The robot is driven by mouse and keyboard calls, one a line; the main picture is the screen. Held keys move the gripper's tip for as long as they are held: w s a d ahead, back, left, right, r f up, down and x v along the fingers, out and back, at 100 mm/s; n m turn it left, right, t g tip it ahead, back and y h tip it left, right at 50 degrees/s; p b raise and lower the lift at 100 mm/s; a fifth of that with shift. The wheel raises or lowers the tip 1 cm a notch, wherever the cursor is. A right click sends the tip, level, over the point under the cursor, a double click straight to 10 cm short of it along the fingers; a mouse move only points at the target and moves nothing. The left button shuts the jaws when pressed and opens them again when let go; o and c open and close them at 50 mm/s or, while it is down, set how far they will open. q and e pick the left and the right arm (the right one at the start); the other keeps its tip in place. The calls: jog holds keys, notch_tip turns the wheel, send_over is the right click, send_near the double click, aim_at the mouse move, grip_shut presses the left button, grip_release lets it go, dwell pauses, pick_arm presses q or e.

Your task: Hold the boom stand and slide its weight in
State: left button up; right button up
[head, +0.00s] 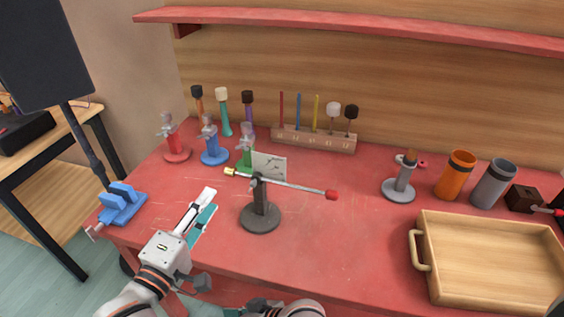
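The boom stand (260,218) stands upright near the front middle of the red bench, with a round dark base and a short dark post. Its thin silver boom (295,186) crosses the post top, tilting down to the right. A brass-yellow piece (230,172) is on the boom's left end and a red piece (332,195) on its right end. My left gripper (211,201) is open and empty, left of the stand's base and apart from it. My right arm shows at the bottom edge; its fingers are mostly cut off.
A small pale card (269,165) stands behind the post. Red, blue and green stands (214,156) are behind left, a blue clamp (122,205) at the left edge. A wooden mallet rack (313,139) is behind. A wooden tray (490,295) lies right. The bench between stand and tray is clear.

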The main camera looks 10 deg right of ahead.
jog(key=s+a+r+n+g, duration=0.1)
jog(key=a+r+n+g, duration=0.2)
jog(key=a+r+g, duration=0.15)
notch_tip(320, 180, up, 41)
jog(key=n+t+h, duration=0.3)
jog(key=h, duration=0.1)
send_over(275, 180)
jog(key=f, duration=0.3)
jog(key=d+f+n+g+h, duration=0.1)
jog(key=f, duration=0.3)
jog(key=f+g+h, duration=0.1)
jog(key=f, duration=0.3)
jog(key=shift+s+d, duration=0.35)
jog(key=shift+s, duration=0.05)
jog(key=shift+x, duration=4)
jog(key=shift+s+d, duration=0.1)
jog(key=shift+d, duration=0.05)
